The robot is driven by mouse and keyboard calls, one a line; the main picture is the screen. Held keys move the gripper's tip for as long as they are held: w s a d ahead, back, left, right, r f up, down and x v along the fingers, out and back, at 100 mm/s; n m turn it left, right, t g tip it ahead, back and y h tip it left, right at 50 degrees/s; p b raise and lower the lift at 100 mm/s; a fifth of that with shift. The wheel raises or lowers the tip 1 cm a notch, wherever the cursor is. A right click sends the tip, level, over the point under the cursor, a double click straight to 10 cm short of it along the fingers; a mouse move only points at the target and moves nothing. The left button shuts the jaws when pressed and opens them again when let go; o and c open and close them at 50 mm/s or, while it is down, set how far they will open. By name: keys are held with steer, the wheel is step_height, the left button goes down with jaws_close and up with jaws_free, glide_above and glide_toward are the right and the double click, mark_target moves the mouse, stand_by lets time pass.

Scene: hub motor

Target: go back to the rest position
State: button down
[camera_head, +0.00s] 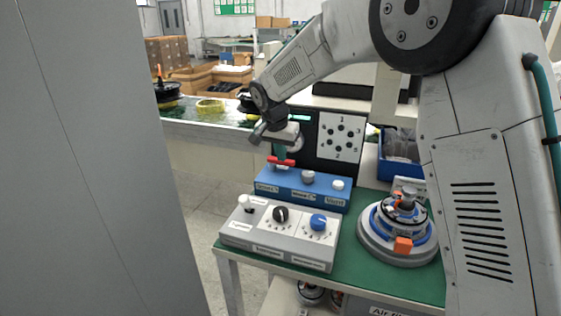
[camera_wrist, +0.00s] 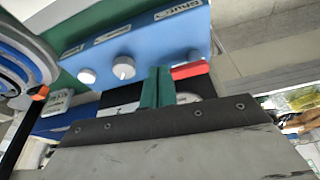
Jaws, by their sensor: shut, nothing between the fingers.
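My gripper (camera_head: 279,152) hangs over the far left part of the blue control box (camera_head: 318,191), its teal fingers pointing down. In the wrist view the two teal fingers (camera_wrist: 157,88) are together with nothing between them. A red lever (camera_head: 282,162) on the blue box is right beside the fingertips; it also shows in the wrist view (camera_wrist: 190,70), just right of the fingers. I cannot tell whether they touch. Two light knobs, one grey (camera_head: 308,176) and one white (camera_head: 338,185), stand on the same box.
A grey panel (camera_head: 280,236) with a black knob and a blue knob sits in front of the blue box on the green-topped table (camera_head: 352,268). A round motor assembly (camera_head: 397,232) is at right. A numbered board (camera_head: 341,136) and a blue bin (camera_head: 400,168) stand behind.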

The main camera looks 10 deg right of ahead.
steer(key=a+v, duration=0.1)
steer(key=v, duration=0.5)
steer(key=s+d+n, duration=0.2)
steer(key=s+d, duration=0.3)
steer(key=s, duration=0.9)
steer(key=s+d+n+g+y, duration=0.1)
steer(key=s+d, duration=0.5)
steer(key=s, duration=0.9)
steer(key=s+d+r+n, duration=0.1)
steer(key=s+d+n, duration=0.2)
steer(key=s, duration=1.2)
steer(key=shift+d+n+y, duration=0.3)
steer(key=shift+d+y, duration=0.1)
steer(key=shift+d, duration=1.35)
steer(key=shift+r, duration=0.15)
